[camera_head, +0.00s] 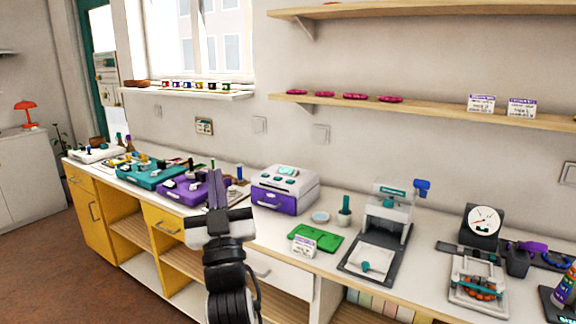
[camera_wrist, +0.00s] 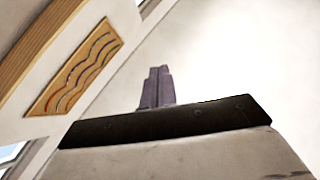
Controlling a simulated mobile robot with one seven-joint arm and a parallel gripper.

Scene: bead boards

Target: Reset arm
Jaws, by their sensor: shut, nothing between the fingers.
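My gripper (camera_head: 216,187) points upward in front of the counter in the head view, with its wrist and dark forearm below it. Its fingers are together and empty. In the wrist view the shut fingers (camera_wrist: 156,87) stand up against a pale, plain background. In the head view the gripper overlaps part of the purple board (camera_head: 176,194) behind it. I cannot tell from one moment whether the arm is moving.
The counter holds a teal board (camera_head: 140,177), a white and purple machine (camera_head: 284,190), a green mat (camera_head: 316,237), a press (camera_head: 384,225) and a dial gauge (camera_head: 483,221). Wooden shelves (camera_head: 430,108) hang above. A wavy-patterned panel (camera_wrist: 75,68) shows in the wrist view. Open floor (camera_head: 50,270) lies left.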

